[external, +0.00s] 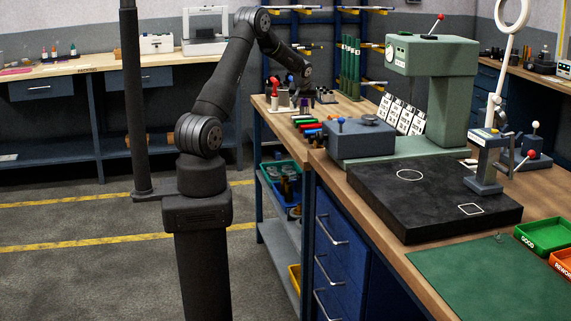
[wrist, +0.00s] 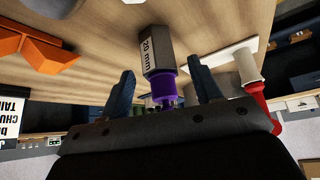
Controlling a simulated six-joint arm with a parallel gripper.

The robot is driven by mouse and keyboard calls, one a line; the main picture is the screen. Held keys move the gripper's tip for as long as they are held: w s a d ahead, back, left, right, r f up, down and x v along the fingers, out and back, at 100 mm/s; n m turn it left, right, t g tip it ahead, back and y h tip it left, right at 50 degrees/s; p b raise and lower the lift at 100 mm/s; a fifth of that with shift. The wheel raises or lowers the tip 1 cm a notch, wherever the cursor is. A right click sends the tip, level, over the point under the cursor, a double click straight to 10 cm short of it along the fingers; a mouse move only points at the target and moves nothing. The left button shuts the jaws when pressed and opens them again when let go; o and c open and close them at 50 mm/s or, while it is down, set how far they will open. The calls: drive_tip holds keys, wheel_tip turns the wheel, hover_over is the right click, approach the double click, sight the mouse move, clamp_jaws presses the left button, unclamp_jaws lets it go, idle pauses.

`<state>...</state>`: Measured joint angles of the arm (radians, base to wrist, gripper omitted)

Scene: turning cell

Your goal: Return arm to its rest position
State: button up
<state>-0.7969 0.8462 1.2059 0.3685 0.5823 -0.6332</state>
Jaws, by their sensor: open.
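My arm reaches from its dark pedestal over the far end of the wooden bench, bent at the elbow. My gripper (external: 307,92) is low over the bench there, small and dark in the external view. In the wrist view my gripper (wrist: 161,67) shows two blue fingers spread apart. A grey block marked "20 mm" with a purple end (wrist: 160,55) appears between the fingers, with visible gaps on both sides. The fingers do not close on it. How far it lies beyond the fingertips is hard to tell.
A red and white upright item (wrist: 250,75) stands close at the right in the wrist view. An orange block (wrist: 28,45) is at the left. Coloured pieces (external: 305,122), green posts (external: 350,68) and a green machine (external: 432,85) stand along the bench. A dark pole (external: 133,100) rises beside my pedestal.

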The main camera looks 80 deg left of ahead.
drive_tip(key=shift+x, duration=1.2)
drive_tip(key=shift+r, duration=0.1)
drive_tip(key=shift+d+r, duration=0.1)
